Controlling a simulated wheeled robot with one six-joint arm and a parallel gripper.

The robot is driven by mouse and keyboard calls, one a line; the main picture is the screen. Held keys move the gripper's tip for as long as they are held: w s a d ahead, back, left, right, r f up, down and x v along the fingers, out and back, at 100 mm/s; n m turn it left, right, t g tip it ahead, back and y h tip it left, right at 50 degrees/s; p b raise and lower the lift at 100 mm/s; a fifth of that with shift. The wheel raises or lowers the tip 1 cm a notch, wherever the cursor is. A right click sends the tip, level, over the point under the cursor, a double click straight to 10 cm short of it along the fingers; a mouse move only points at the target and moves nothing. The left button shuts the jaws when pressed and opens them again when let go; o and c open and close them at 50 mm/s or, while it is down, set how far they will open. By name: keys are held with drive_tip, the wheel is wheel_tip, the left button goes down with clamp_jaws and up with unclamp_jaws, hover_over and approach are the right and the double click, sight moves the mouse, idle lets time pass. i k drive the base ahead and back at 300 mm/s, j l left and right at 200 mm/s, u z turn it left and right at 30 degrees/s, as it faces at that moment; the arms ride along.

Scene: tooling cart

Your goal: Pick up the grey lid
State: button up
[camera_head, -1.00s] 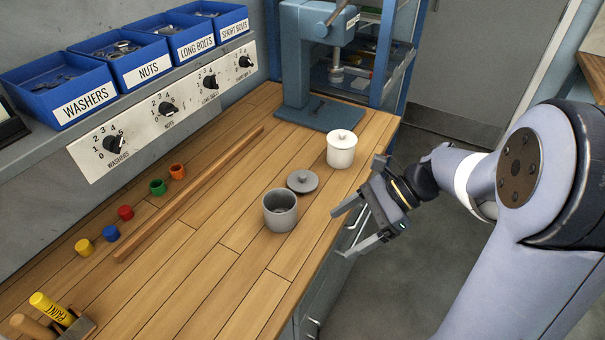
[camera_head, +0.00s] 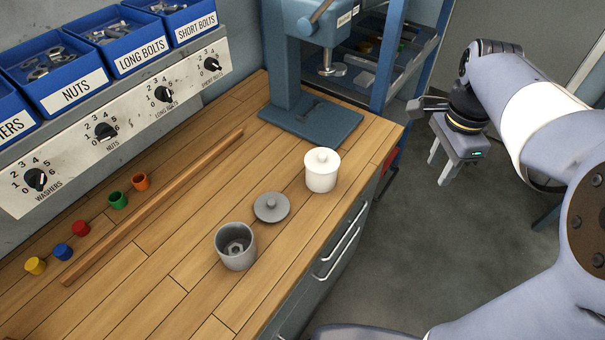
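The grey lid (camera_head: 271,208) is a round disc with a small knob. It lies on the wooden bench top between the grey pot and the white pot. The grey pot (camera_head: 235,252) stands uncovered, with a nut-like piece inside. My gripper (camera_head: 439,172) is at the right, beyond the bench edge and over the floor, well apart from the lid. Its two fingers point downward with a gap between them and nothing held.
A white lidded pot (camera_head: 321,172) stands right of the lid. A blue press (camera_head: 311,115) stands at the back. A wooden strip (camera_head: 160,205) and several small coloured cups (camera_head: 118,200) lie left. Blue bins (camera_head: 67,75) line the shelf. The bench in front of the strip is mostly clear.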

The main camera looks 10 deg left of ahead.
sight(271, 207)
drive_tip(key=i+l+u, duration=0.15)
drive_tip(key=u, duration=0.2)
drive_tip(key=i+l+u, duration=0.2)
drive_tip(key=u, duration=0.15)
drive_tip(key=i+l+u, duration=0.15)
drive_tip(key=u, duration=0.2)
drive_tip(key=l+u, duration=0.1)
drive_tip(key=u, duration=1.1)
